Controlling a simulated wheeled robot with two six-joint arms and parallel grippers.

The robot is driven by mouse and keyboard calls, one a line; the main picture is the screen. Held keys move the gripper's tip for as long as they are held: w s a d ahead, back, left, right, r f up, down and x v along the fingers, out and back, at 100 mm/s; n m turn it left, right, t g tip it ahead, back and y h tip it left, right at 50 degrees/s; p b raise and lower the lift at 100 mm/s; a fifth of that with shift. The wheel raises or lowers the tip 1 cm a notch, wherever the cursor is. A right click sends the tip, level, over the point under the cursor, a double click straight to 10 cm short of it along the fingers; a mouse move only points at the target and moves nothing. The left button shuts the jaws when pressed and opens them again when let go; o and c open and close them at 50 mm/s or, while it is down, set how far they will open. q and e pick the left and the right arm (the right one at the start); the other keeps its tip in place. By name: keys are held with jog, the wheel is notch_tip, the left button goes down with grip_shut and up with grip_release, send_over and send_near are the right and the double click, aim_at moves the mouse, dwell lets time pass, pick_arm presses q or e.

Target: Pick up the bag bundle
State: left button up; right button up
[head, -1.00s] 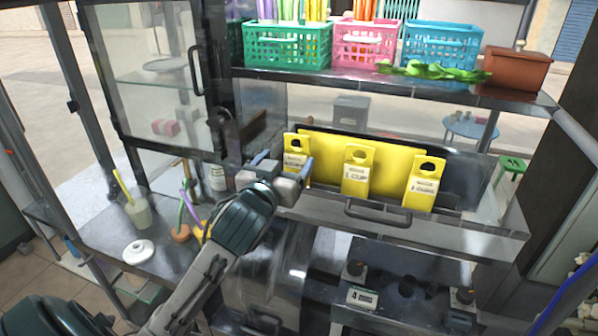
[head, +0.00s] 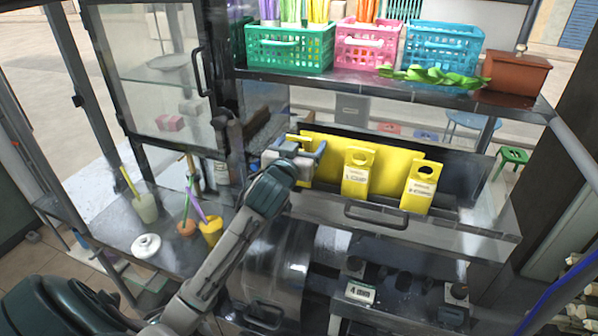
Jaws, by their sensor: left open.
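Yellow bags with handle holes and printed labels stand in a metal tray on the machine. The left bag bundle (head: 304,173) is partly hidden by my left gripper (head: 306,150). The middle bag bundle (head: 358,173) and the right bag bundle (head: 419,184) are in plain view. My left gripper is open, with its fingers at the upper part of the left bundle. I cannot tell whether they touch it. My right gripper is not in view.
A shelf (head: 350,78) with green (head: 290,50), pink (head: 367,46) and blue (head: 440,45) baskets runs above the bags. A glass-doored cabinet (head: 150,75) stands at left. Cups and a white lid (head: 146,246) are on the left counter. The tray's dark handle (head: 376,216) sticks out in front.

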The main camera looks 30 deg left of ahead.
pick_arm(q)
jog(key=c, duration=0.9)
jog(key=shift+r, duration=0.1)
